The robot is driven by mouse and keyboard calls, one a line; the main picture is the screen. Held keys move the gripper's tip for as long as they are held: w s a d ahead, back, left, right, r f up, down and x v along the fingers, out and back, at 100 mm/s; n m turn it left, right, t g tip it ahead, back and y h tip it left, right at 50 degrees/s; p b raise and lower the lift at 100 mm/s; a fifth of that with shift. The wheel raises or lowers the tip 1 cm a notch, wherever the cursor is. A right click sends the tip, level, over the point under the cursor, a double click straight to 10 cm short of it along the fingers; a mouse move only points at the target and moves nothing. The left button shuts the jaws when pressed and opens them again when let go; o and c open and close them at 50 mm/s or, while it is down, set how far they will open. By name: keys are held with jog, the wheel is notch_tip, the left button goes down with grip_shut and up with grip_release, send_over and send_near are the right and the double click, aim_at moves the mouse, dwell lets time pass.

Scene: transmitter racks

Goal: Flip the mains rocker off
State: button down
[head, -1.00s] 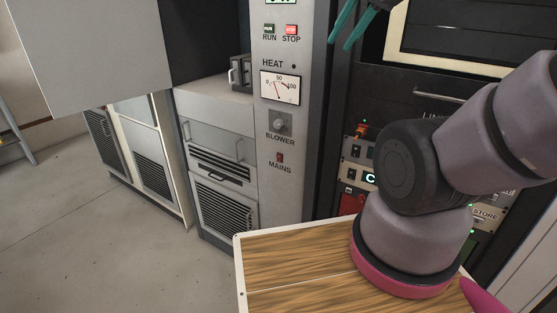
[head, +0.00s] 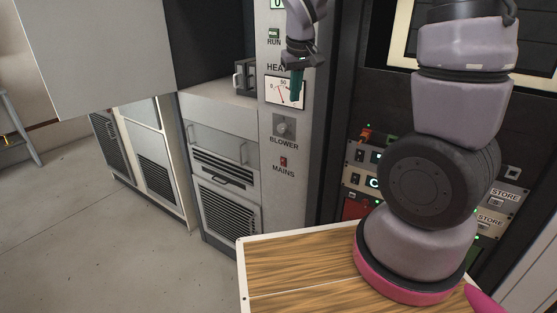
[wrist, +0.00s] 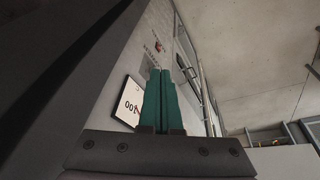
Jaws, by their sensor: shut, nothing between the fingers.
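The mains rocker (head: 283,161) is a small red switch above the MAINS label, low on the light grey panel (head: 273,200). Its on or off position is too small to tell. In the wrist view a small reddish spot beyond the fingertips, on the panel, appears to be the rocker (wrist: 157,45). My gripper (head: 297,103) points down in front of the heat meter, above and slightly right of the rocker, apart from it. Its teal fingers (wrist: 160,73) are together and empty.
The heat meter (head: 279,92) is partly hidden by my gripper. The blower knob (head: 284,126) sits between the meter and the rocker. A wooden-topped surface (head: 290,262) lies in front at lower right. Grey cabinets (head: 220,150) stand left of the panel; the floor there is clear.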

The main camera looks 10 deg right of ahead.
aim_at(283, 163)
jog(key=w+a+f+n+h, duration=0.1)
jog(key=w+a+f+n, duration=0.2)
jog(key=f, duration=0.7)
jog(key=w+a+f+n+h, duration=0.2)
jog(key=w+a+f+n, duration=0.1)
jog(key=f, duration=0.7)
jog(key=shift+w+a+n, duration=0.2)
jog(key=shift+a+n, duration=0.3)
jog(key=shift+a, duration=0.6)
jog(key=shift+w+d+f, duration=0.95)
jog(key=shift+f, duration=0.45)
jog(key=shift+w+d+f, duration=0.95)
jog(key=shift+d+f, duration=0.05)
jog(key=shift+f, duration=0.45)
jog(key=shift+w+d+f, duration=0.95)
jog(key=shift+f, duration=0.45)
